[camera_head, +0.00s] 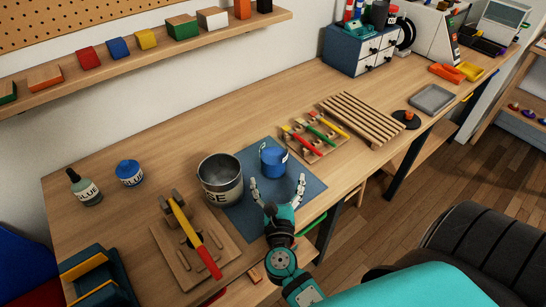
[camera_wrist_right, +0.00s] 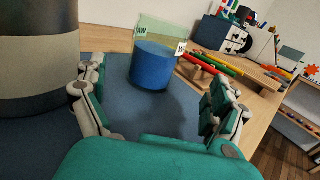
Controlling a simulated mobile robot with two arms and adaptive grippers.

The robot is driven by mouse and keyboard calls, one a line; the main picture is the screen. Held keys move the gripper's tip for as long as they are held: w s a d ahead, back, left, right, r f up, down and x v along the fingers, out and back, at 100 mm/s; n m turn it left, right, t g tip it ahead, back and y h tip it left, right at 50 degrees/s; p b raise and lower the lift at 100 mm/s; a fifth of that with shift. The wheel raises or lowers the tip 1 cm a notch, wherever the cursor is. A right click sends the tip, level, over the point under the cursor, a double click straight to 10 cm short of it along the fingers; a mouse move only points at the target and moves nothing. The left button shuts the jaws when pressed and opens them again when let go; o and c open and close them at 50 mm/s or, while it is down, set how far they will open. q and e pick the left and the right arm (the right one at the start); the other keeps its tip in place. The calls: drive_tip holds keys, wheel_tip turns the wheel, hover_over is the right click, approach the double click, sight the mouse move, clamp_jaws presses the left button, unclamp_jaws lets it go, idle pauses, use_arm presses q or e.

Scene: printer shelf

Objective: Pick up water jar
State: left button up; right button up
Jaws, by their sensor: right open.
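The water jar (camera_head: 273,161) is a short clear jar with blue contents. It stands upright on a blue mat (camera_head: 309,187) on the wooden workbench. In the right wrist view the jar (camera_wrist_right: 152,68) shows ahead, with its blue lower part, clear upper part and small labels. My right gripper (camera_head: 278,183) is open and empty on the near side of the jar, fingers spread and pointing toward it. In the right wrist view its fingers (camera_wrist_right: 158,92) frame the jar from both sides, with a gap before it. My left gripper is not in view.
A metal bucket (camera_head: 220,181) stands close left of the jar. A rack with coloured-handled tools (camera_head: 314,136) lies to its right. A slatted wooden rack (camera_head: 362,117) lies farther right.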

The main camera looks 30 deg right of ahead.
sight(274, 168)
drive_tip(key=shift+x, duration=1.15)
drive_tip(key=shift+w+d, duration=0.1)
drive_tip(key=shift+w, duration=0.15)
drive_tip(key=shift+w+d+r+p, duration=0.1)
drive_tip(key=shift+w+d+p, duration=0.05)
drive_tip(key=shift+w+p, duration=0.15)
drive_tip(key=p+x, duration=0.1)
drive_tip(key=x, duration=0.2)
drive_tip(key=shift+w, duration=0.3)
drive_tip(key=shift+w+d, duration=0.2)
drive_tip(key=shift+w, duration=0.3)
drive_tip(key=shift+s, duration=0.1)
drive_tip(key=shift+c, duration=0.8)
drive_tip(key=c, duration=1.5)
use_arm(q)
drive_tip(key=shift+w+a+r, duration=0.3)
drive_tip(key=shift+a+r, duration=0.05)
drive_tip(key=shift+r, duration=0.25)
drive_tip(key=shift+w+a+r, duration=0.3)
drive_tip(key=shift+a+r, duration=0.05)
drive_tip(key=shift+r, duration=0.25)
